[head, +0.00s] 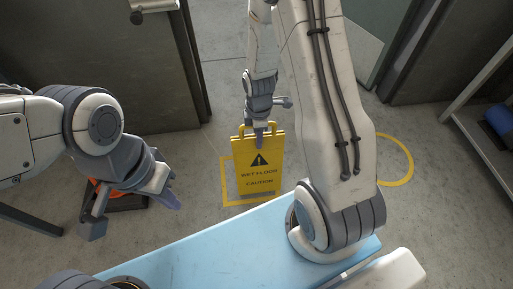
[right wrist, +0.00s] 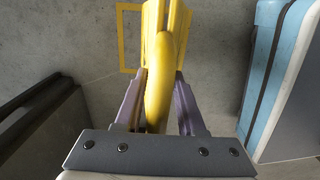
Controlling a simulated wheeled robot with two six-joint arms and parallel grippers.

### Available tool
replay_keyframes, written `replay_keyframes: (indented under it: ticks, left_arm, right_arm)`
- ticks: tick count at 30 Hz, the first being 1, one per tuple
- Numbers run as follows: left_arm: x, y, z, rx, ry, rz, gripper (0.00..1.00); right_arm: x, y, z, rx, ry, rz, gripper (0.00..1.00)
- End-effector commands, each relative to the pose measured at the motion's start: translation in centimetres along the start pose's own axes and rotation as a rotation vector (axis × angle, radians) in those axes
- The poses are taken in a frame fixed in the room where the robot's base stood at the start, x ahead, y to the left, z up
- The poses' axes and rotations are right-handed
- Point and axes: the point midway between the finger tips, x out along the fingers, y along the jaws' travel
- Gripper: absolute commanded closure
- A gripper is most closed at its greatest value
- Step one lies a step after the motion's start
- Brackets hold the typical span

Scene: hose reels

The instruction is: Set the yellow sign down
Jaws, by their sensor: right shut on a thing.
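The yellow wet floor sign (head: 259,170) hangs upright below my right gripper (head: 261,127), its printed face toward the head camera. My right gripper is shut on the sign's top edge. In the right wrist view the sign's yellow top (right wrist: 160,75) lies between the two fingers, and its panel runs away from them. The sign overlaps a yellow square outline (head: 228,182) on the floor; whether its bottom touches the floor I cannot tell. My left gripper (head: 132,212) is at the left, its fingers apart and empty.
A yellow circle outline (head: 408,160) is on the floor to the right. A shelf (head: 470,110) with a blue thing (head: 498,125) stands at the right edge. An orange thing (head: 92,187) shows partly behind my left arm. Grey cabinets stand at the back.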

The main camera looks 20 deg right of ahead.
Motion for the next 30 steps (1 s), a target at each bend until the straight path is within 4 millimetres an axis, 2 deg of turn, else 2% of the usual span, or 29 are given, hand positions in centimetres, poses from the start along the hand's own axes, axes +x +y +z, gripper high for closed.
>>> replay_keyframes:
  ticks: [5, 13, 25, 26, 27, 28, 30]
  left_arm:
    - [0.8, -0.1, 0.0, 0.000, 0.000, 0.000, 1.00]
    - [3.5, -0.2, 0.2, 0.000, 0.000, 0.000, 1.00]
    - [3.4, -0.2, 0.2, 0.000, 0.000, 0.000, 1.00]
    - [3.4, -0.2, 0.2, 0.000, 0.000, 0.000, 1.00]
    - [3.4, -0.2, 0.2, 0.000, 0.000, 0.000, 1.00]
    - [3.4, -0.2, 0.2, 0.000, 0.000, 0.000, 1.00]
    - [3.4, -0.2, 0.2, 0.000, 0.000, 0.000, 1.00]
  right_arm:
    - [0.8, 0.3, -0.5, 0.001, 0.000, 0.001, 1.00]
    - [4.4, 0.2, -0.5, 0.001, 0.000, 0.000, 1.00]
    - [4.5, 0.2, -0.5, 0.001, 0.000, 0.001, 1.00]
    - [4.5, 0.2, -0.4, 0.001, 0.000, 0.001, 0.54]
    - [4.5, 0.2, -0.4, 0.001, 0.000, 0.001, 0.39]
    - [4.5, 0.2, -0.4, 0.001, 0.000, 0.001, 0.31]
    - [4.5, 0.2, -0.4, 0.001, 0.000, 0.000, 0.31]
